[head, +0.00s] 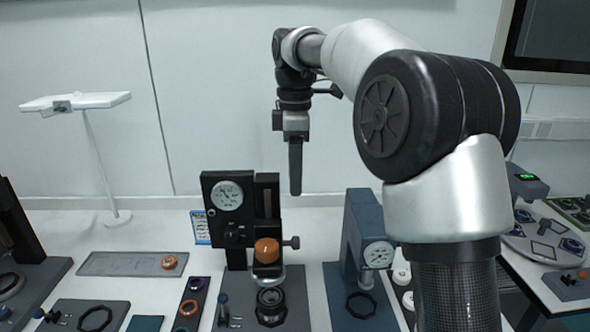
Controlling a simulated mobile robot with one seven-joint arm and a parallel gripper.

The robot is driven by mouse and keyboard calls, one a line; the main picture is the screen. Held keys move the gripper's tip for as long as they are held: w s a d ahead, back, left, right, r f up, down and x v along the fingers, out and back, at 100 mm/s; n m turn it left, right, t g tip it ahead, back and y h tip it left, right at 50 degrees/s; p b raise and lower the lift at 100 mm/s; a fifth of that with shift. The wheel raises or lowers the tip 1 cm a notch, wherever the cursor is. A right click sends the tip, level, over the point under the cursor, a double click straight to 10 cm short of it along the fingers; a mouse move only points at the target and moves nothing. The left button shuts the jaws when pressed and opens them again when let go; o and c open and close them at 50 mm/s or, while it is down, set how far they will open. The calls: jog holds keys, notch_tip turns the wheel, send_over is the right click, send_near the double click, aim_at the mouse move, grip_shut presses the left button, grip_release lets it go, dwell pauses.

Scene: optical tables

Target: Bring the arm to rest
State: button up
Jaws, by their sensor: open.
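My arm reaches up from the lower right and bends over the table, its silver and black links filling the right half of the head view. My gripper (295,165) hangs pointing down above the back of the table. It is seen edge-on, so one finger hides the other, and nothing shows held in it. It is apart from the black gauge stand (212,190) below and to its left.
The blue-grey gauge press (360,225) stands below right of my gripper. A white lamp-like stand (108,185) rises back left. A side table (535,265) with several parts is at right. Air around my gripper is clear.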

jog(key=shift+r, duration=0.15)
jog(key=s+d+r+m+t+p, duration=0.1)
jog(key=s+d+r+m, duration=0.25)
jog(key=s, duration=0.35)
jog(key=s+d+r+m+t+p, duration=0.1)
jog(key=s+d+r+m+t, duration=0.15)
jog(key=s+m, duration=0.35)
jog(key=s+d+f+m+t+p, duration=0.1)
jog(key=s+d+f+m, duration=0.1)
jog(key=s, duration=0.5)
jog(key=s+d+f+m+t, duration=0.1)
jog(key=s+d+f+m, duration=0.2)
jog(key=s+m, duration=0.3)
jog(key=shift+s+d+f+p, duration=0.25)
jog(key=shift+s+f+p, duration=0.1)
jog(key=shift+s+f, duration=0.55)
jog(key=shift+r+m, duration=0.1)
jog(key=shift+m, duration=0.15)
